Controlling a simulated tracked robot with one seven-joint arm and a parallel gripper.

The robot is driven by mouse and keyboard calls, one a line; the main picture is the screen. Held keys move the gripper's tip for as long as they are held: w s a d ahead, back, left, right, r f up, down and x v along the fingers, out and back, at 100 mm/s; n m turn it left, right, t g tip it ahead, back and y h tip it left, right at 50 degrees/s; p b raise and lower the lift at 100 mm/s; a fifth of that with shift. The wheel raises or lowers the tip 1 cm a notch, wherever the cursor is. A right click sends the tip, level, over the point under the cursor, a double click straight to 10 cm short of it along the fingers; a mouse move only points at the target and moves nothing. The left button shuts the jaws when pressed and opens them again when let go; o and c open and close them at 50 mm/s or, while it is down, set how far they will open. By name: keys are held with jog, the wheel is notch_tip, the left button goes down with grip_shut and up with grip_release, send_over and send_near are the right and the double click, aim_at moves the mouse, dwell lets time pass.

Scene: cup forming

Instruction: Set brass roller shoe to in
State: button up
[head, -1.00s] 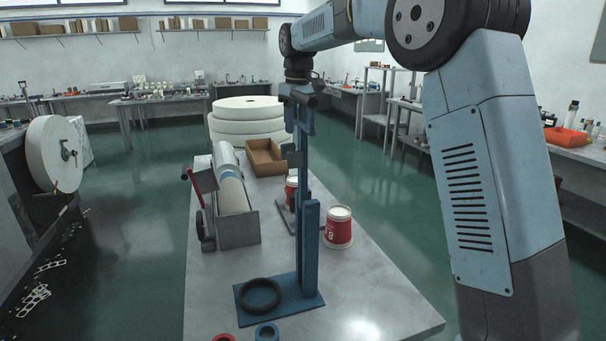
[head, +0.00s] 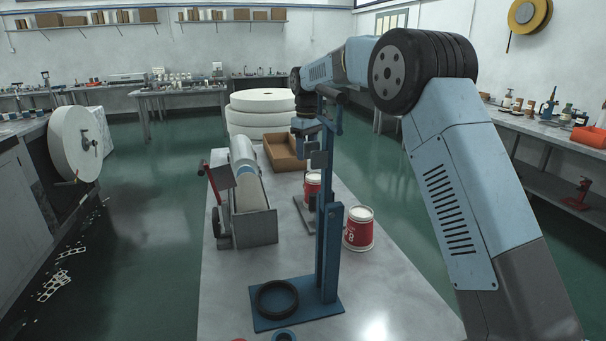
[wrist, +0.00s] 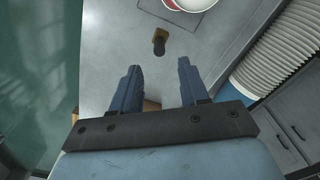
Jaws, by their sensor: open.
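A small brass-and-black piece (wrist: 159,42), which looks like the brass roller shoe, stands over a grey metal surface in the wrist view. My gripper (wrist: 158,65) is open, with its two blue fingers apart and nothing between them. The piece shows beyond the fingertips, roughly in line with the gap; I see no contact. In the head view my gripper (head: 304,130) points down behind the blue upright of a stand (head: 327,230), which partly hides it. I cannot make out the shoe in the head view.
A black ring (head: 277,298) lies on the stand's base. A roll holder (head: 256,227) and brown box (head: 280,153) stand left and behind. A ridged white stack (wrist: 270,62) is close on the right in the wrist view.

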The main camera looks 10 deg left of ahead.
aim_at(306, 173)
notch_tip(306, 173, down, 8)
jog(key=shift+f, duration=0.1)
dwell(0.4)
grip_shut()
dwell(0.3)
jog(key=shift+s+a, duration=0.1)
